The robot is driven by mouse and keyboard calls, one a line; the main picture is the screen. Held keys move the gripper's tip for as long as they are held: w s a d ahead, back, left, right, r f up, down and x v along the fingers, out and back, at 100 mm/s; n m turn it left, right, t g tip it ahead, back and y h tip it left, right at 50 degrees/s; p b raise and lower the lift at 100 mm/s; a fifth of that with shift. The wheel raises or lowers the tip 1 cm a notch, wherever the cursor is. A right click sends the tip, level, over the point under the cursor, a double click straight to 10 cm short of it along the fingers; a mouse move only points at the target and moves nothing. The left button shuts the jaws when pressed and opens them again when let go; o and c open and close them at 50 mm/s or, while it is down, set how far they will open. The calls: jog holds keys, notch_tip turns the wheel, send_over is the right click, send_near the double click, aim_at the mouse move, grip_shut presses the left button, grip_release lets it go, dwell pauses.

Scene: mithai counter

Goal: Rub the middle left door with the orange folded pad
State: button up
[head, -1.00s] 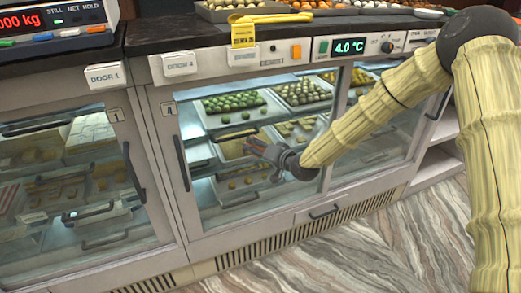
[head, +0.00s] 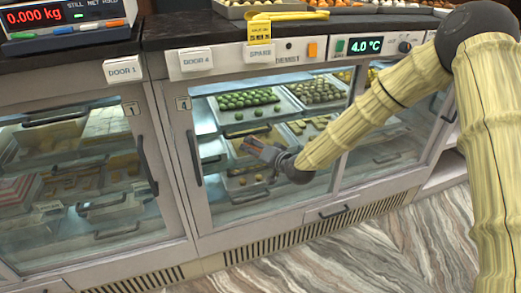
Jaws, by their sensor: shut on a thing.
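My gripper (head: 252,146) is in front of the glass of the door under the "DOOR 4"-like label, pointing left. This door (head: 216,180) is shut, with a dark vertical handle (head: 194,158) on its left edge. The gripper's jaws are closed, and a small orange-brown piece shows at the fingertips, probably the orange folded pad (head: 256,142); most of it is hidden. I cannot tell whether it touches the glass.
A door labelled "DOOR 1" (head: 122,68) is at the left, its handle (head: 147,165) jutting out. Sweets trays (head: 282,101) sit behind the glass. The striped floor (head: 350,255) in front is clear.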

aim_at(275, 138)
jog(key=shift+w+d+r+p, duration=0.15)
jog(key=shift+w+d+r, duration=0.2)
jog(key=shift+d, duration=0.6)
jog(key=shift+w+d+r+p, duration=0.15)
jog(key=shift+w+d+r, duration=0.15)
jog(key=shift+d, duration=0.65)
jog(key=shift+w+d+r+p, duration=0.15)
jog(key=shift+w+d+r, duration=0.2)
jog(key=shift+d, duration=0.6)
jog(key=shift+w+d+f, duration=0.1)
jog(key=shift+w+d, duration=0.15)
jog(key=shift+d, duration=0.55)
jog(key=shift+w+d+f, duration=0.1)
jog(key=shift+w+d, duration=0.15)
jog(key=shift+d, duration=0.55)
jog(key=s+d+p, duration=0.1)
jog(key=s, duration=0.4)
jog(key=shift+s+d, duration=0.4)
